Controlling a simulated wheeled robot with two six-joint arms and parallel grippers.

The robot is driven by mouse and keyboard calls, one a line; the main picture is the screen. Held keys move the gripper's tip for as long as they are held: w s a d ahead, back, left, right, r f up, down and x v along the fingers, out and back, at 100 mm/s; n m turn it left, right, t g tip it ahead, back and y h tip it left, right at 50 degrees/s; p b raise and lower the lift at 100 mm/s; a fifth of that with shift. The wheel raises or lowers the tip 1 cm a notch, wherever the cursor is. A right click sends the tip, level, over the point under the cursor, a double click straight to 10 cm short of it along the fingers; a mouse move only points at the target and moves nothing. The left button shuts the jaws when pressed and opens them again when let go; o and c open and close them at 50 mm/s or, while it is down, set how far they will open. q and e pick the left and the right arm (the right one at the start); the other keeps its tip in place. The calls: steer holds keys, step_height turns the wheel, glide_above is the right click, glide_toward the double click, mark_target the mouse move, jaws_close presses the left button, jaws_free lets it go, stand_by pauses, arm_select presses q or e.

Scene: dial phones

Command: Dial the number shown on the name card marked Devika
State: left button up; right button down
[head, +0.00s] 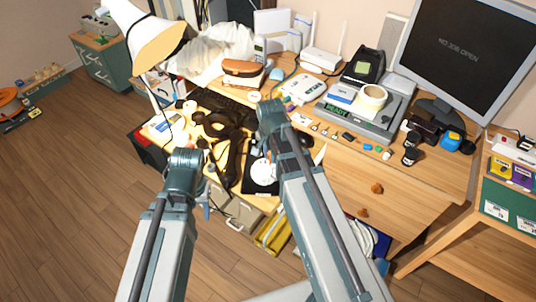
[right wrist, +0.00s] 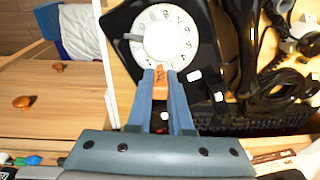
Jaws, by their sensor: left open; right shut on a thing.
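A black dial phone (right wrist: 196,70) with a white rotary dial (right wrist: 168,32) fills the top middle of the right wrist view. In the head view the dial (head: 263,172) shows just left of my right arm. My right gripper (right wrist: 160,80) is shut on a small orange piece (right wrist: 160,88), whose tip is at the dial's near edge; I cannot tell if it touches. My left gripper (head: 206,200) is open near the desk's front edge, left of the phone, and partly hidden by its arm. I cannot make out a name card marked Devika.
A black keyboard (head: 222,104) and dark cords crowd the desk around the phone. A desk lamp (head: 150,38) stands at left and a monitor (head: 462,55) at right. Several small cards (head: 497,212) hang on the green panel at far right, too small to read.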

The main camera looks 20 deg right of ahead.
steer(key=shift+s+d, duration=0.1)
steer(key=shift+s, duration=0.05)
steer(key=shift+s+d+f, duration=0.2)
steer(key=shift+s+d, duration=0.05)
steer(key=shift+s, duration=0.15)
stand_by(0.4)
steer(key=shift+s+d+f+b, duration=0.1)
steer(key=shift+s+f+b, duration=0.1)
steer(key=shift+s+b, duration=0.25)
steer(key=shift+s+f, duration=0.1)
steer(key=shift+s, duration=0.15)
steer(key=shift+s+f, duration=0.15)
steer(key=shift+s, duration=0.25)
steer(key=shift+s+a+f, duration=0.1)
steer(key=shift+a, duration=0.1)
